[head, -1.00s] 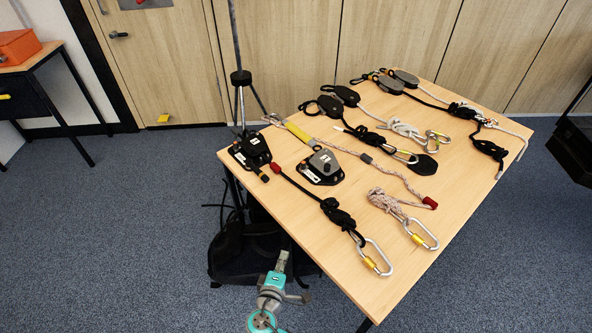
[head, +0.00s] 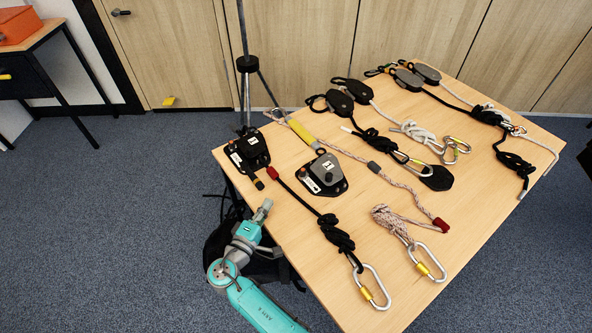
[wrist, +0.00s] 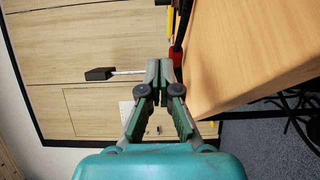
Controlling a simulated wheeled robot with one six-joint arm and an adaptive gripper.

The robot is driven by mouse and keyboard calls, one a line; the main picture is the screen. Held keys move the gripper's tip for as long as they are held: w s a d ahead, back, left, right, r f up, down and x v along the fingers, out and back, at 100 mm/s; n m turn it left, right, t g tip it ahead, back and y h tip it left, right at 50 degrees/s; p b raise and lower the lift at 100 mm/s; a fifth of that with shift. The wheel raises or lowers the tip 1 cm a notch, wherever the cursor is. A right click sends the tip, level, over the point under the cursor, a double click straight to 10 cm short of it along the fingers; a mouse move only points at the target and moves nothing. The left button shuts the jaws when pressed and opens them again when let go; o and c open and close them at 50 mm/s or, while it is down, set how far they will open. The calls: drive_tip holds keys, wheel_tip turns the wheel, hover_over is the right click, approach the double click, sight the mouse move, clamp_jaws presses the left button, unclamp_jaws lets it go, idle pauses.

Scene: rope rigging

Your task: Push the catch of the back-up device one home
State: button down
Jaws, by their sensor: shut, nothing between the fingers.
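Two rigging devices lie on the near left part of the table. One is black (head: 250,152), at the left corner, with a black rope with a red end beside it. The other has a grey top on a black plate (head: 322,176), to its right. Their labels are too small to read surely, and I cannot make out a catch on either. My gripper (head: 265,205) is shut and empty, just off the table's left edge, below the black device in the head view. In the wrist view my gripper's fingertips (wrist: 158,66) show close together, beside the red rope end (wrist: 175,57).
The wooden table (head: 300,227) carries several ropes, pulleys and carabiners (head: 371,287). Its edge is close to my gripper. A black tripod (head: 247,65) stands behind the left corner. A dark bag (head: 225,228) lies on the floor beside the table. The blue carpet at left is open.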

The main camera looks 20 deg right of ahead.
sight(301, 173)
drive_tip(key=x, duration=1)
drive_tip(key=shift+w+d, duration=0.15)
drive_tip(key=shift+d, duration=1.95)
drive_tip(key=shift+w+d+r, duration=0.1)
drive_tip(key=shift+w+d, duration=0.05)
drive_tip(key=shift+d, duration=0.4)
drive_tip(key=shift+w+d, duration=0.2)
drive_tip(key=shift+d, duration=0.4)
